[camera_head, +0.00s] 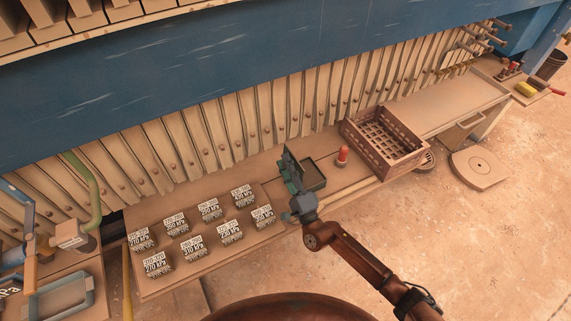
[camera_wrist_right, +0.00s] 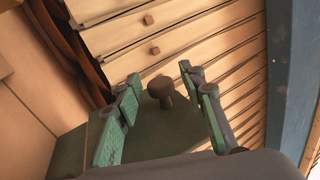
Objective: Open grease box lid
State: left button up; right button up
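The grease box (camera_head: 314,186) is a small dark open-topped box on the bench below the filter plates. Its dark lid (camera_head: 288,155) stands up, tilted, at the box's left side in the head view. My right gripper (camera_head: 290,176) is at the lid's left face. In the right wrist view my right gripper (camera_wrist_right: 161,80) is open, its two green-padded fingers on either side of a dark round knob (camera_wrist_right: 160,88) on the dark green lid (camera_wrist_right: 155,135). Gaps show between knob and fingers. My left gripper is not in view.
Several labelled blocks (camera_head: 210,209) stand on the bench to the left of the box. A red-topped item (camera_head: 342,156) and a brown crate (camera_head: 394,158) are to its right. Vertical filter plates (camera_head: 260,117) line the back. The floor in front is clear.

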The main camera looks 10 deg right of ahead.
jog(key=v, duration=1.1)
jog(key=shift+s+f, duration=0.15)
jog(key=shift+s, duration=0.2)
